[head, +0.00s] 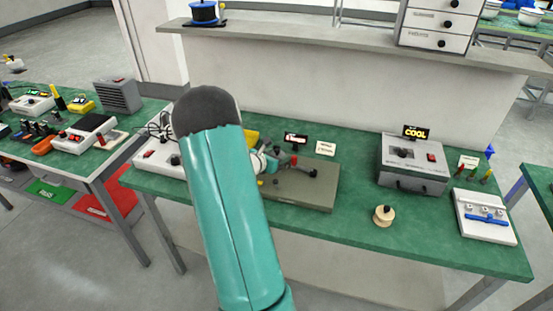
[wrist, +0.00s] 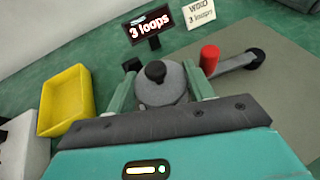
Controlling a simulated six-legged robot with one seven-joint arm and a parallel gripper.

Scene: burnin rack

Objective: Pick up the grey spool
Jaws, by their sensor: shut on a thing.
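The grey spool (wrist: 166,92) with a black knob on top stands upright between the two green fingers of my gripper (wrist: 164,95) in the wrist view. My gripper is shut on it. It is over or beside the grey-olive board (wrist: 270,100); whether the spool touches the surface I cannot tell. In the head view my teal arm hides most of this area, and my gripper (head: 268,160) shows only partly beside the arm, at the left end of the board (head: 310,187).
A red post and crank arm with a black knob (wrist: 240,62) stand close right of the spool. A yellow tray (wrist: 66,100) is at left. A "3 loops" sign (wrist: 150,24) stands behind. A tan spool (head: 384,215), a grey oven-like box (head: 412,165) and a white fixture (head: 485,217) are at right.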

